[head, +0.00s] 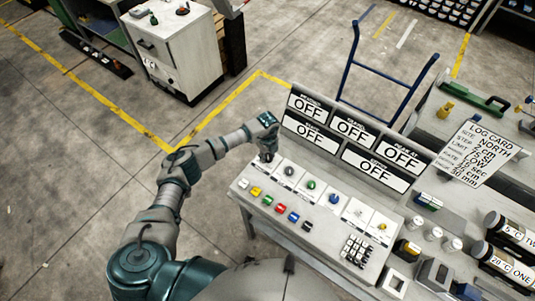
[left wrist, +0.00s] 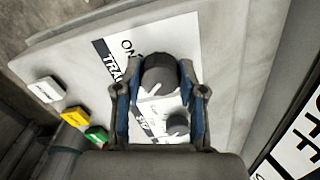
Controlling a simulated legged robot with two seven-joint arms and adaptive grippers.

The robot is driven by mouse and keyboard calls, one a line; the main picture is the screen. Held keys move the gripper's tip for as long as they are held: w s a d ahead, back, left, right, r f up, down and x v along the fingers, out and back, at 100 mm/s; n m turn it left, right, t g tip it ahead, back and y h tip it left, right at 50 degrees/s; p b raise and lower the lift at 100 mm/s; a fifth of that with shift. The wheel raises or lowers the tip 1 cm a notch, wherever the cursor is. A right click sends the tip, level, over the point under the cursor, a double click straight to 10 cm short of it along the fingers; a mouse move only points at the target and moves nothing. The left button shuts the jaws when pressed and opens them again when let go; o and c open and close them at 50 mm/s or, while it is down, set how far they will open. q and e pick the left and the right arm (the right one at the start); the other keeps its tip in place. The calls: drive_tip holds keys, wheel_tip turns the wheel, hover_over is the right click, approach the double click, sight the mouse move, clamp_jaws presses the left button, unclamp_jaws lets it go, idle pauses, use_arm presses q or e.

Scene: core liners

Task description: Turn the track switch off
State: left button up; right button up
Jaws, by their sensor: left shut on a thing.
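The track switch is a dark round knob (left wrist: 158,72) with a white pointer line, on a white plate whose label shows "ON" and "TRA" in the left wrist view. My left gripper (left wrist: 160,84) has its two fingers on either side of this knob and is shut on it. In the head view my left gripper (head: 267,152) reaches down at the left end of the grey control panel (head: 240,187) and mostly hides the knob there. The rest of the label is hidden by the fingers. My right gripper is not in view.
A smaller dark knob (left wrist: 177,124) sits close by between the fingers. Coloured buttons, including a yellow one (head: 256,191), line the panel's front. Several signs reading "OFF", such as the upper left one (head: 308,107), stand behind. A log card (head: 480,153) is at right.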

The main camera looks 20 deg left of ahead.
sight(268, 156)
use_arm(q)
drive_tip(key=shift+s+d+f+n, duration=0.1)
drive_tip(key=shift+s+f+n, duration=0.15)
drive_tip(key=shift+n, duration=0.05)
idle(0.4)
drive_tip(key=o, duration=1.1)
drive_tip(key=shift+w+r, duration=0.1)
drive_tip(key=shift+o, duration=0.2)
drive_tip(key=shift+w+r, duration=0.1)
drive_tip(key=shift+r, duration=0.35)
wheel_tip(268, 156, up, 11)
